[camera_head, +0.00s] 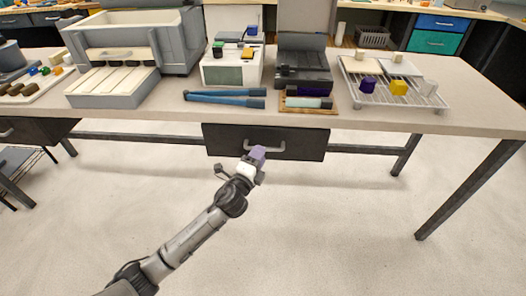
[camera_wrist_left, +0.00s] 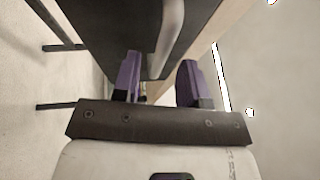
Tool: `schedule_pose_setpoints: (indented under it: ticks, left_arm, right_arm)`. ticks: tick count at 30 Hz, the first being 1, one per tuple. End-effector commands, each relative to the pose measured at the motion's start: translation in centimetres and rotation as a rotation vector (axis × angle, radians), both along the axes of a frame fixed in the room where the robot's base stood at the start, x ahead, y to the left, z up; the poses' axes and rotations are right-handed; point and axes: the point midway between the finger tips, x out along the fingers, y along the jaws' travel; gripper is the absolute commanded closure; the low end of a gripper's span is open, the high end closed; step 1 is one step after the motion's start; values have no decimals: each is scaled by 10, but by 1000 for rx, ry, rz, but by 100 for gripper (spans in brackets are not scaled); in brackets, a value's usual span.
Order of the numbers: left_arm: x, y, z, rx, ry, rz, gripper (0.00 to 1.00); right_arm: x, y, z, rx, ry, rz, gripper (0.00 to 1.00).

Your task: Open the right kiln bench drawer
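The right kiln bench drawer (camera_head: 302,146) is a dark front below the tabletop at the middle of the head view. It looks closed, flush under the bench. Its grey bar handle (camera_head: 280,148) is partly hidden by my left gripper (camera_head: 257,154), which is at the handle's left part. In the left wrist view, the two purple fingers of my left gripper (camera_wrist_left: 158,68) stand apart, with the handle (camera_wrist_left: 170,30) running between them in the picture. I cannot tell whether either finger touches it. The dark drawer front (camera_wrist_left: 115,30) lies behind. My right gripper is not in view.
The bench top (camera_head: 400,122) carries a kiln (camera_head: 182,50), blue tongs (camera_head: 225,98), a dark device (camera_head: 303,65) and a wire rack (camera_head: 395,98). Another drawer (camera_head: 30,131) is at the far left. Bench legs (camera_head: 470,188) stand right; the floor in front is clear.

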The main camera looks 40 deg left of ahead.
Motion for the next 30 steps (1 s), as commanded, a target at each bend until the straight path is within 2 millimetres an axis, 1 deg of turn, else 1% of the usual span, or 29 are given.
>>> schedule_pose_setpoints:
  ticks: [1, 3, 9, 13, 21, 23, 30]
  left_arm:
    - [7, 2, 1, 1, -2, 2, 60]
    - [14, 3, 2, -1, -1, 1, 60]
    - [27, 6, 4, 0, 0, 1, 60]
    - [30, 7, 6, 0, 0, 1, 60]
    - [31, 7, 6, 0, 0, 0, 60]
    - [31, 7, 6, -1, 0, 0, 65]
    - [31, 7, 6, -1, 0, 0, 88]
  right_arm:
    - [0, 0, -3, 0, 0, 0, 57]
    - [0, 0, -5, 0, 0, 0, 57]
    - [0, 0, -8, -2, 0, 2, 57]
    - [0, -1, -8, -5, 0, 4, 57]
    - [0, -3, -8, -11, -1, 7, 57]
    - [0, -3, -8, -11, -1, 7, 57]
    - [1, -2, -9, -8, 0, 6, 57]
